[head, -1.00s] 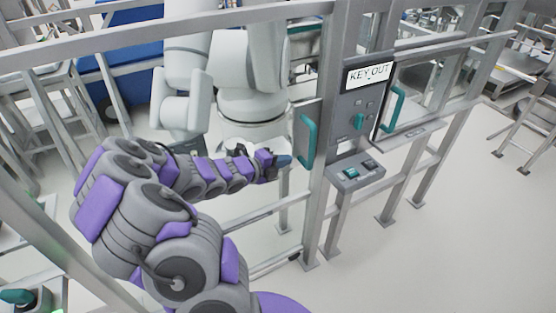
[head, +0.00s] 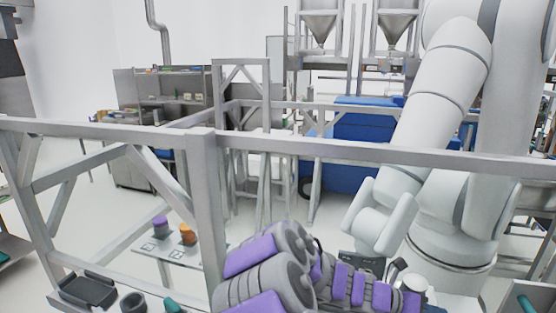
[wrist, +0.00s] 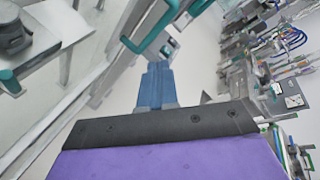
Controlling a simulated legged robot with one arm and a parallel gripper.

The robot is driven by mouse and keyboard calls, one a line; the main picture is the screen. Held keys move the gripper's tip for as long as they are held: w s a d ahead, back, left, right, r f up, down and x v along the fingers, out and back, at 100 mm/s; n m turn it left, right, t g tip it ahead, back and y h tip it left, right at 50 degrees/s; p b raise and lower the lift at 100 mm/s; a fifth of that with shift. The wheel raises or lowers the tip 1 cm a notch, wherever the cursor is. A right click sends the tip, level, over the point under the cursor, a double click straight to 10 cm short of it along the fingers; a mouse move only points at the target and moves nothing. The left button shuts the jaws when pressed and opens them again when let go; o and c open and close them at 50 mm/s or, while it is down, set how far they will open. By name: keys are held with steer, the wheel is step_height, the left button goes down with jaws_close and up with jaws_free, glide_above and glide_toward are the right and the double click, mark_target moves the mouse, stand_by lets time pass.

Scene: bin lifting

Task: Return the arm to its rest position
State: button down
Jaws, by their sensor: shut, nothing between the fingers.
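My purple and grey arm (head: 290,270) is folded at the bottom middle of the head view, in front of the metal rail. Its far end runs off the lower edge, so the fingertips do not show there. In the wrist view my gripper (wrist: 155,85) shows as blue fingers closed together above the purple wrist. The fingers are shut with nothing between them. A teal handle (wrist: 150,28) is beyond the fingertips in the wrist view, apart from them.
A grey metal railing (head: 380,152) crosses the head view close to my arm. A large white robot arm (head: 430,110) stands behind it at right. A small shelf (head: 175,252) with a purple and an orange piece is at left. A blue machine (head: 360,125) is farther back.

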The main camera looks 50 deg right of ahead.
steer(key=w+a+m+t+y, duration=0.1)
steer(key=w+a+m+t, duration=0.1)
steer(key=w+a+m, duration=0.55)
steer(key=w+a+m+t+y, duration=0.1)
steer(key=w+a+m+t, duration=0.2)
steer(key=a, duration=0.8)
steer(key=w+a+m+t+y, duration=0.1)
steer(key=w+a+m+t, duration=0.15)
steer(key=w+a, duration=0.55)
steer(key=s+a+m+t+y+b, duration=0.1)
steer(key=a+y, duration=0.4)
steer(key=a, duration=1.5)
steer(key=shift+s+a+r+m+t, duration=0.2)
steer(key=shift+m+t, duration=0.45)
steer(key=shift+m, duration=0.75)
